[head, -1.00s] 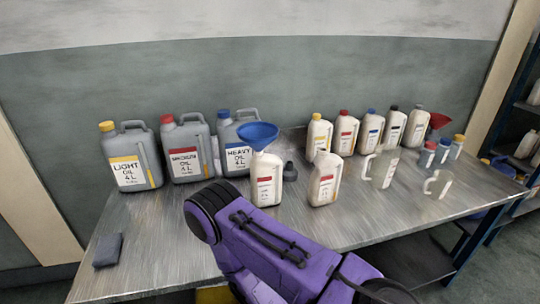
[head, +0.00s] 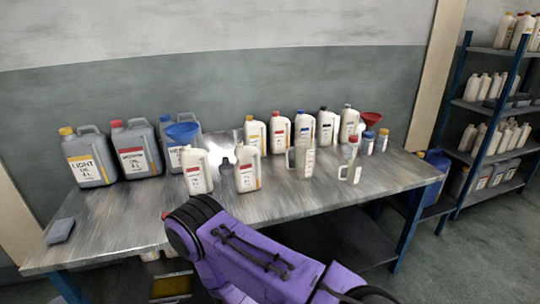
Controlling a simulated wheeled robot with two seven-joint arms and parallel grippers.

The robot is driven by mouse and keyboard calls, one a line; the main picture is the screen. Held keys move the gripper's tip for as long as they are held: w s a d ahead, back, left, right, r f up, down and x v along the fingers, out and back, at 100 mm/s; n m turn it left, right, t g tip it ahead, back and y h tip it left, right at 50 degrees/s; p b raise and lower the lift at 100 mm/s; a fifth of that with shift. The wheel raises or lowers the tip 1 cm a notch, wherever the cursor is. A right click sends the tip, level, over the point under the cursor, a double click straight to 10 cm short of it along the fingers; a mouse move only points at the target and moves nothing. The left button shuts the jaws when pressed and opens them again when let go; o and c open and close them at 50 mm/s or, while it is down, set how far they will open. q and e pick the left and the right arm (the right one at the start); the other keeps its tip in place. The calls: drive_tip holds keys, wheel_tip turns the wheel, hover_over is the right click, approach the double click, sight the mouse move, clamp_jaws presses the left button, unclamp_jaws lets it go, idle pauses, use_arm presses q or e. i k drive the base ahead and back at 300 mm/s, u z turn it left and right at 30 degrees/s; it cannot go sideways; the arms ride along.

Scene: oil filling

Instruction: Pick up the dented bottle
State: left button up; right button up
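No dent can be made out at this size, so I cannot tell which bottle is the dented one. Several white bottles with coloured caps (head: 278,133) stand in a row at the back of the metal table (head: 120,220). My purple arm reaches in from the bottom right, in front of the table. Neither gripper is in view.
Three large grey oil canisters (head: 90,160) stand at the left. Two clear jugs (head: 302,160), small capped containers (head: 368,143) and a red funnel (head: 371,118) are at the right. A grey cloth (head: 60,230) lies front left. A stocked shelf (head: 480,105) stands right of the table.

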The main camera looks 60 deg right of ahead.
sight(248, 168)
drive_tip(key=z, duration=0.9)
drive_tip(key=i, duration=0.2)
